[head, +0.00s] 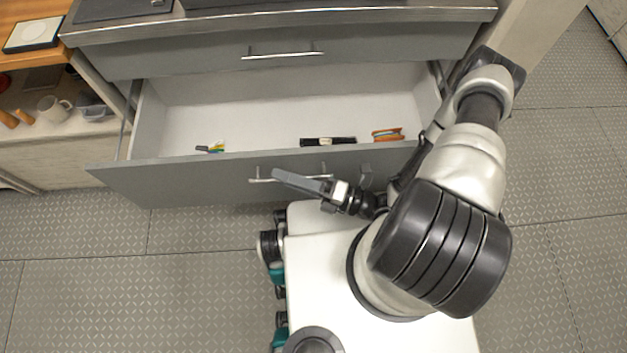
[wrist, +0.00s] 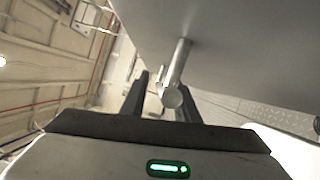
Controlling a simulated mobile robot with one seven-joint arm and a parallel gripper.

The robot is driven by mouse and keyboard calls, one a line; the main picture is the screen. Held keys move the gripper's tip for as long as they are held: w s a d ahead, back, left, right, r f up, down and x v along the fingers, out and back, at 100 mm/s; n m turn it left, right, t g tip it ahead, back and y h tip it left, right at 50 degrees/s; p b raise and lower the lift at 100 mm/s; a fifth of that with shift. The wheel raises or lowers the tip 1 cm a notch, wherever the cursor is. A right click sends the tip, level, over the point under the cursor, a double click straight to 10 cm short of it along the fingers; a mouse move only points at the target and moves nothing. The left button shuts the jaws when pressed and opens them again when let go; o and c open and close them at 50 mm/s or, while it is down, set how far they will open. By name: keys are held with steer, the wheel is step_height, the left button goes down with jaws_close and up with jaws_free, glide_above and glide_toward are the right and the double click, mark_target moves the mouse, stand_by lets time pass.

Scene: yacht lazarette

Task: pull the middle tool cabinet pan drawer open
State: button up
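The tool cabinet's pan drawer (head: 205,180) below the closed top drawer stands well out from the cabinet in the head view, its pale interior showing. Its bar handle (head: 262,180) is on the front face, partly covered by my gripper. In the wrist view, the handle (wrist: 172,97) lies between my two dark fingers, which stand apart. A gap shows beside the left finger; contact at the right finger is unclear.
The closed top drawer (head: 210,57) has its own bar handle (head: 283,55). Several small items lie in the open drawer, including a dark one (head: 328,141) and orange ones (head: 387,134). A shelf with a mug (head: 52,108) stands at left. The floor (head: 130,270) at left is clear.

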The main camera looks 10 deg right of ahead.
steer(key=v, duration=1.7)
steer(key=shift+d, duration=0.25)
steer(key=shift+s, duration=0.1)
